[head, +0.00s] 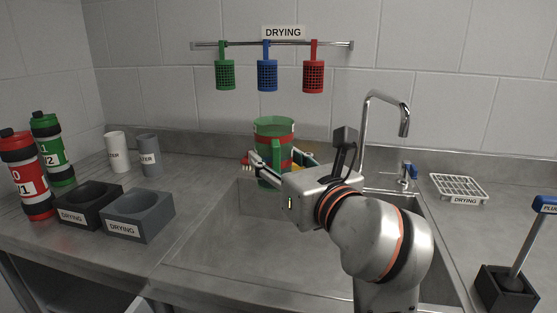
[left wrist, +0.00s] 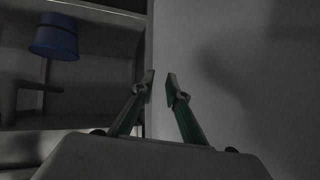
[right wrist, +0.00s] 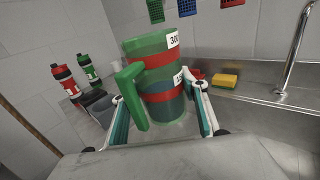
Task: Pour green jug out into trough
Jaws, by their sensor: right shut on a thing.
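The green jug (head: 274,128) has red bands and is held roughly upright at the back of the sink. It also shows in the right wrist view (right wrist: 150,48), with its handle toward me and darker contents in its lower part. My right gripper (head: 268,172) is shut on the jug, with one finger on each side of it (right wrist: 158,100). The sunken metal sink (head: 230,235) is the only trough-like basin I can make out; my right arm hides part of it. My left gripper (left wrist: 161,78) is empty, its fingertips apart, and it is outside the head view.
A tap (head: 385,100) stands behind the sink. A yellow sponge (right wrist: 225,80) lies at the sink's back edge. Red (head: 25,175) and green (head: 52,150) bottles, two cups and two drying holders (head: 138,215) stand left. A drying rack (head: 459,188) and plunger (head: 510,280) are right.

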